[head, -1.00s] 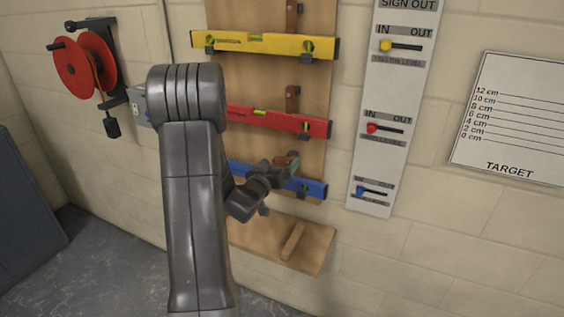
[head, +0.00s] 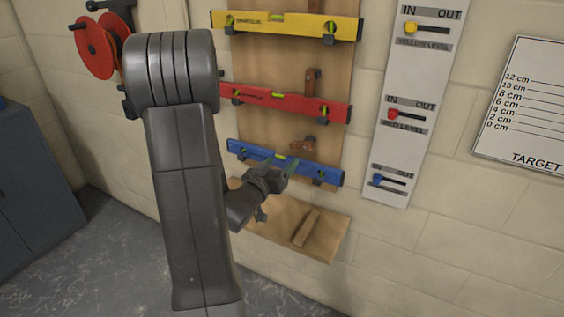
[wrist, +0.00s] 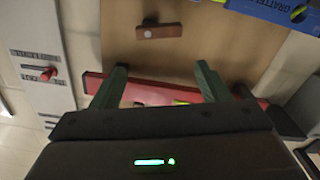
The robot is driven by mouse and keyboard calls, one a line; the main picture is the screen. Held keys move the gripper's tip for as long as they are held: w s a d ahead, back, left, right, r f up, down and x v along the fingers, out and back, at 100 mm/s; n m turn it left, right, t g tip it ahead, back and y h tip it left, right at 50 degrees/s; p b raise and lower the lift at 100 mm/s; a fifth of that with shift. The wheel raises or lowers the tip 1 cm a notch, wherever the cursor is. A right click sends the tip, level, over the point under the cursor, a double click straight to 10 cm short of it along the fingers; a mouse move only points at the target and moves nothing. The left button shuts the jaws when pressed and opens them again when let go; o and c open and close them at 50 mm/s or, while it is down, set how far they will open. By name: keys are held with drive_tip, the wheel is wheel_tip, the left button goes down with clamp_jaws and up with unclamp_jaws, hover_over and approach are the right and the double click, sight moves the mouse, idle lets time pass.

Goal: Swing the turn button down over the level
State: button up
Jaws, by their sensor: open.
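The turn button is a small brown wooden block (head: 302,146) on the wooden board just above the blue level (head: 318,174). It lies roughly level, clear of the blue level, with a dark pivot near one end. In the wrist view, which looks upside down, the button (wrist: 160,31) is ahead of the fingers and the blue level (wrist: 265,12) is at top right. My gripper (head: 288,164) is in front of the blue level, left of and below the button. In the wrist view my gripper (wrist: 161,67) has its green fingers apart, with nothing held between them.
A red level (head: 290,101) and a yellow level (head: 285,24) hang higher on the board (head: 260,60). A wooden ledge (head: 330,238) with a block sticks out below. A sign-out panel (head: 405,150) with sliders is to the right. A red reel (head: 95,48) hangs at left.

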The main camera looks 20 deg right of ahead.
sight(301, 145)
drive_tip(key=shift+w+d+f+b, duration=0.1)
drive_tip(key=shift+w+f+b, duration=0.15)
drive_tip(key=shift+f+b, duration=0.4)
drive_tip(key=c, duration=0.4)
drive_tip(key=b, duration=0.2)
drive_tip(key=w+t+b, duration=0.1)
drive_tip(key=b, duration=0.1)
drive_tip(key=shift+w+d+r+n+t+h, duration=0.1)
drive_tip(key=shift+d+r+n+t+h, duration=0.1)
drive_tip(key=shift+n+t+h, duration=0.15)
drive_tip(key=c, duration=0.7)
drive_tip(key=shift+w+r+t+b, duration=0.2)
drive_tip(key=shift+t+b, duration=0.15)
drive_tip(key=shift+b, duration=0.45)
clamp_jaws()
drive_tip(key=w+d+r+t, duration=0.1)
drive_tip(key=w+d+r, duration=0.4)
drive_tip(key=w+d, duration=0.25)
drive_tip(key=shift+n+h, duration=0.25)
drive_tip(key=shift+h, duration=0.1)
drive_tip(key=shift+s+a+f, duration=0.1)
drive_tip(key=shift+s+f, duration=0.15)
drive_tip(key=shift+f, duration=0.85)
drive_tip(key=shift+s+a+f, duration=0.1)
drive_tip(key=shift+s+f, duration=0.1)
drive_tip(key=shift+f, duration=0.85)
